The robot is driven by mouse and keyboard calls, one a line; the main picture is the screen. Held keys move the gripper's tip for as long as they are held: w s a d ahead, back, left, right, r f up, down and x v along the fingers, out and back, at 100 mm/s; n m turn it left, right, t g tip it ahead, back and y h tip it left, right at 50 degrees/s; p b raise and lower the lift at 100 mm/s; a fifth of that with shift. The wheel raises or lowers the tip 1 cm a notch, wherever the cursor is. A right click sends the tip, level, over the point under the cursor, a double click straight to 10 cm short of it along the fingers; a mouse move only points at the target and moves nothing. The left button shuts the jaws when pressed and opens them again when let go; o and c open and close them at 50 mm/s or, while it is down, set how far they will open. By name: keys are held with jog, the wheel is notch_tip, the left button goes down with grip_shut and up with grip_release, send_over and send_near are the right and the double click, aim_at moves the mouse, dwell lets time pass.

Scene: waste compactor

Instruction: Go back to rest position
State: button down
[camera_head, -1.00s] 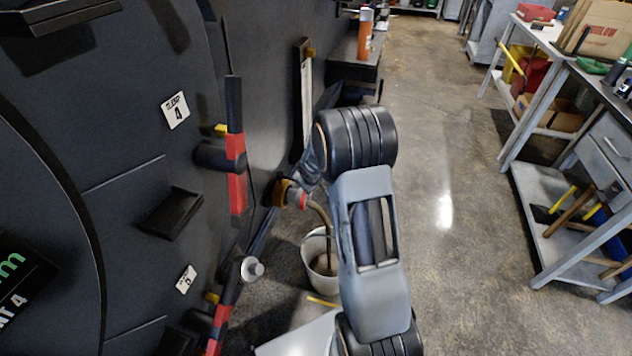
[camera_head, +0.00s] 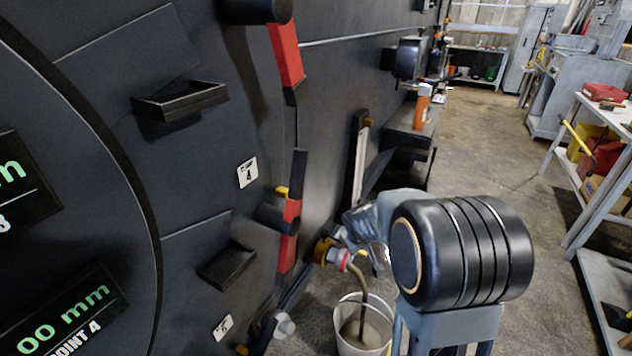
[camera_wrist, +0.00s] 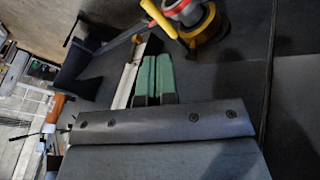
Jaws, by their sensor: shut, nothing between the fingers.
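My gripper (camera_wrist: 155,78) shows in the wrist view as two green-padded fingers side by side, shut with nothing between them. They point toward the dark machine wall. A yellow fitting with a red ring (camera_wrist: 185,14) is beyond the fingertips, at the top of that view, apart from them. The same fitting (camera_head: 326,250) is on the machine side in the head view, with a brown hose running down from it. My arm reaches up from the lower right there, and its large black joint hides part of the scene; my fingertips cannot be made out in that view.
The black machine wall (camera_head: 200,255), with protruding ledges and red bars, fills the left. A white bucket (camera_head: 362,326) stands on the floor below the fitting. An orange bottle (camera_head: 422,104) stands on a dark ledge. A workbench (camera_head: 584,205) lines the right; the aisle floor (camera_head: 490,150) between is clear.

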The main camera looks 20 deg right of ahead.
jog(key=s+a+r+m+y+p, duration=0.1)
jog(key=s+a+r+p, duration=0.2)
jog(key=s+r, duration=0.3)
jog(key=s+a+r+m+g+y+p, duration=0.1)
jog(key=s+a+r+p, duration=0.3)
jog(key=s+r, duration=0.2)
jog(key=s+a+r+y+p, duration=0.1)
jog(key=s+a+r+p, duration=0.2)
jog(key=s+r, duration=0.3)
notch_tip(320, 180, up, 2)
jog(key=shift+a+r+m+p, duration=0.1)
jog(key=shift+a+m+p, duration=0.15)
jog(key=shift+m+p, duration=0.2)
